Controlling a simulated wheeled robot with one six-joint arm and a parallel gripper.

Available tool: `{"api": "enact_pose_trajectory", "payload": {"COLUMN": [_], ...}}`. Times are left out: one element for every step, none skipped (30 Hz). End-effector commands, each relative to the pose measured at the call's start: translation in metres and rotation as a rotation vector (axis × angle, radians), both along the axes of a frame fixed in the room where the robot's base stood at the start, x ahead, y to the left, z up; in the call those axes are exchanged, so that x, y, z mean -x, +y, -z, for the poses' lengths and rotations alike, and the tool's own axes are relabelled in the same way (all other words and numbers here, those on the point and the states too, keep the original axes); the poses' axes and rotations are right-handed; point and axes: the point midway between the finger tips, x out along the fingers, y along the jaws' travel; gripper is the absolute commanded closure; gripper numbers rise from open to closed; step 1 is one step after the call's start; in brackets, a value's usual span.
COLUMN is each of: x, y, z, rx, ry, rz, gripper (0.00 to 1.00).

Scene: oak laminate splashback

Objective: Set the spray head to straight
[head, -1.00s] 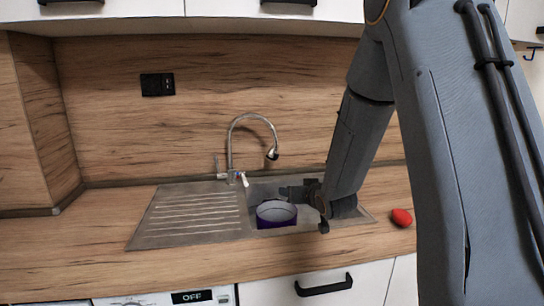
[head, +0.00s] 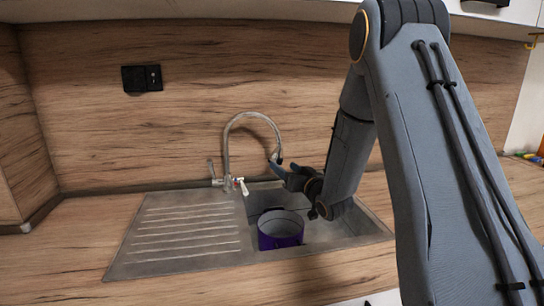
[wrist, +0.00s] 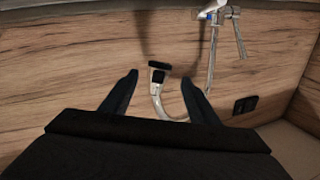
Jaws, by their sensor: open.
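The spray head (head: 276,158) hangs at the end of the curved grey faucet hose (head: 240,120), over the sink, in the head view. My gripper (head: 279,171) is right by it, reaching in from the right. In the wrist view my gripper (wrist: 160,77) is open, one dark finger on each side of the spray head (wrist: 158,70). The spray head shows a dark face and appears between the fingertips; I cannot tell whether either finger touches it. In the head view the fingers partly overlap the spray head, so its exact angle is hard to read.
A purple pot (head: 281,240) stands in the sink (head: 340,236), below my gripper. The faucet base with its lever (head: 213,172) is left of it. A ribbed drainboard (head: 185,232) lies at the left. A black socket (head: 142,78) is on the wooden splashback (head: 90,130).

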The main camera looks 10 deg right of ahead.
Motion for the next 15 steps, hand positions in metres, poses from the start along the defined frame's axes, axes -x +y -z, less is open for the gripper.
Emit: {"api": "enact_pose_trajectory", "payload": {"x": [0.0,-0.001,-0.003,-0.005,-0.007,-0.012,-0.015,-0.019,-0.026,-0.03,-0.035,-0.041,-0.046,-0.05,-0.055], "y": [0.0,0.0,0.001,0.002,0.002,0.004,0.005,0.006,0.008,0.009,0.01,0.011,0.013,0.014,0.016], "z": [0.0,0.0,0.0,0.0,-0.001,-0.001,-0.001,-0.001,-0.001,-0.001,-0.001,-0.001,-0.001,-0.001,-0.001], "rx": [0.0,0.0,0.0,0.0,0.0,0.0,0.0,0.0,0.0,0.0,0.0,-0.001,0.0,-0.001,-0.001], "ry": [0.0,0.0,0.0,0.0,0.0,-0.001,-0.001,0.001,0.0,0.0,-0.001,0.0,0.0,0.0,0.0], "rz": [0.0,0.0,-0.001,-0.001,-0.002,-0.002,-0.003,-0.002,-0.002,-0.002,-0.001,-0.001,-0.001,-0.002,-0.002], "gripper": [0.45,0.45,0.45,0.45,0.45,0.45,0.45,0.45,0.45,0.45,0.45,0.45,0.45,0.45,0.45]}}
